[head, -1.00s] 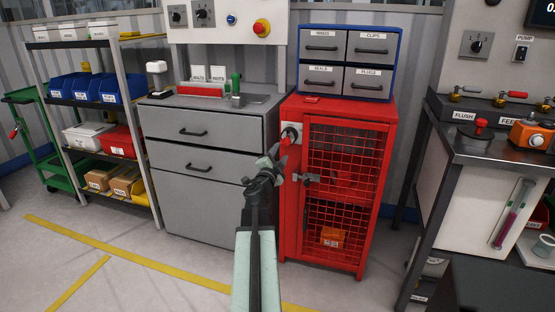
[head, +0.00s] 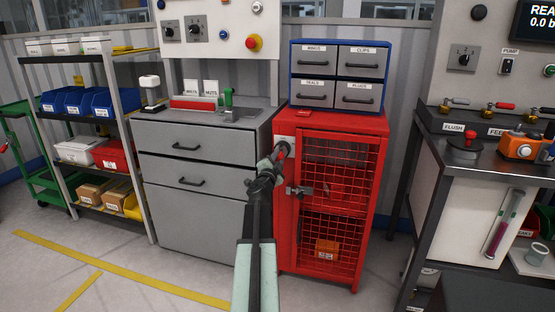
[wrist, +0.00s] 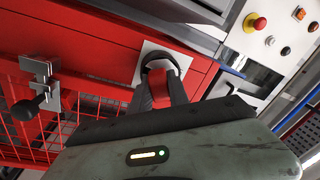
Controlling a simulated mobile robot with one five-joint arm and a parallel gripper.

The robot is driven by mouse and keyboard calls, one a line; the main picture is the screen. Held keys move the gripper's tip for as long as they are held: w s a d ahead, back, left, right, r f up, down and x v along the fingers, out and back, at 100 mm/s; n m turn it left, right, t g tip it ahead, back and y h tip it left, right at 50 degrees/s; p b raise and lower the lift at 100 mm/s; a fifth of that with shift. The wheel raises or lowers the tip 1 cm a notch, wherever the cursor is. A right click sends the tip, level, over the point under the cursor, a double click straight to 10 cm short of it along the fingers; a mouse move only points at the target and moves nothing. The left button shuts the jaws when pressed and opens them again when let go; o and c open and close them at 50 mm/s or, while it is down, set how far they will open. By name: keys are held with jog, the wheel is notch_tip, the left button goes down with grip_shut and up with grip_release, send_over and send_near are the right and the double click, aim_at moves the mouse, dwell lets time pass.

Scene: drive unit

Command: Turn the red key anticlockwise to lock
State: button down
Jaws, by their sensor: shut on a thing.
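The red key (wrist: 160,86) sits in a round dark lock on a pale square plate (wrist: 151,58) at the upper corner of the red mesh-door cabinet (head: 372,124). In the wrist view the two dark fingers of my gripper (wrist: 161,82) are shut on the key, one on either side. In the head view my gripper (head: 279,160) meets the key at the cabinet front and hides most of the plate. The key's exact turn angle is hard to tell.
A metal door latch (head: 299,191) juts from the cabinet below the lock. A grey drawer unit (head: 190,165) stands left of it. A blue-framed drawer box (head: 338,76) sits on the cabinet. Open floor lies in front.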

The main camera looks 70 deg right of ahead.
jog(key=n, duration=0.4)
jog(key=shift+s+n+t, duration=0.1)
jog(key=shift+n+t, duration=0.2)
jog(key=shift+n, duration=0.1)
jog(key=shift+r+n+p, duration=0.15)
jog(key=shift+n+p, duration=0.2)
jog(key=shift+n, duration=0.45)
jog(key=n+t, duration=0.1)
jog(key=n, duration=0.2)
jog(key=shift+n+y, duration=0.3)
jog(key=shift+s+p, duration=0.1)
jog(key=shift+p, duration=0.2)
jog(key=shift+r+n, duration=0.1)
jog(key=shift+n, duration=0.6)
jog(key=shift+n+p, duration=0.3)
jog(key=shift+n, duration=0.6)
jog(key=c, duration=1.2)
grip_release()
jog(key=shift+o, duration=0.2)
